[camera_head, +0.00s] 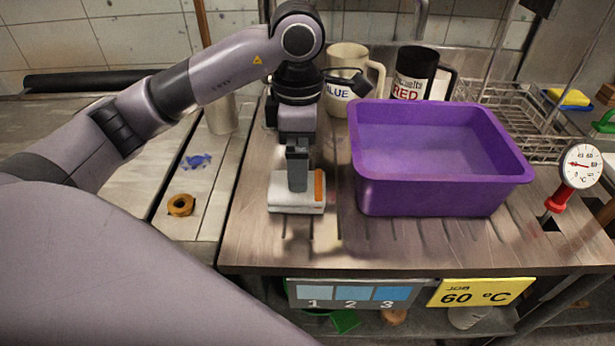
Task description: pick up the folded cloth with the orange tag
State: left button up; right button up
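The folded cloth (296,203) is pale grey-white, with an orange tag (319,186) on its right side. It is at the left part of the wooden worktop, left of the purple tub. My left gripper (297,180) points straight down at the middle of the cloth, its fingertips at the cloth's top. The fingers show edge-on, so I cannot tell whether they are shut on it. A dark shadow lies in front of the cloth; whether the cloth is lifted is unclear. My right gripper is not in view.
A purple tub (440,195) stands close to the right. Behind it are a cream BLUE mug (338,100), a dark RED mug (408,75) and a wire rack (530,125). A dial thermometer (580,165) is at the right edge. The worktop's front left is clear.

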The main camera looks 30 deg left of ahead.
pick_arm(q)
jog(key=shift+s+f, duration=0.2)
jog(key=shift+f, duration=0.65)
notch_tip(320, 180, down, 5)
jog(key=shift+d+r+p, duration=0.1)
jog(key=shift+d+p, duration=0.05)
jog(key=shift+p, duration=0.35)
jog(key=c, duration=0.8)
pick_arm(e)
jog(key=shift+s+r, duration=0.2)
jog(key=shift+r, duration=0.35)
